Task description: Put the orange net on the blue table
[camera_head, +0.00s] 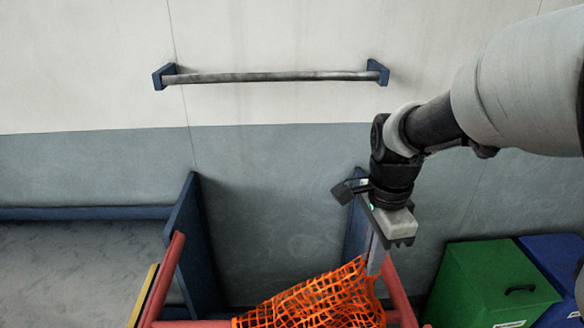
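The orange net (318,303) is a coarse mesh bunched at the bottom centre of the view, within a red frame (168,270); its lower part is cut off by the picture edge. My gripper (377,264) points down at the net's upper right corner. Its fingertips overlap the net in the picture, but I cannot tell whether they touch or grip the mesh. A blue-edged surface with a grey, worn top (80,262) is at the left and may be the blue table; only part of it shows.
Blue upright panels (192,245) stand behind the red frame. A metal bar (270,77) on blue brackets is fixed to the wall above. A green box (488,285) and a blue box (556,262) stand at the lower right. A yellow edge (143,297) runs beside the frame's left side.

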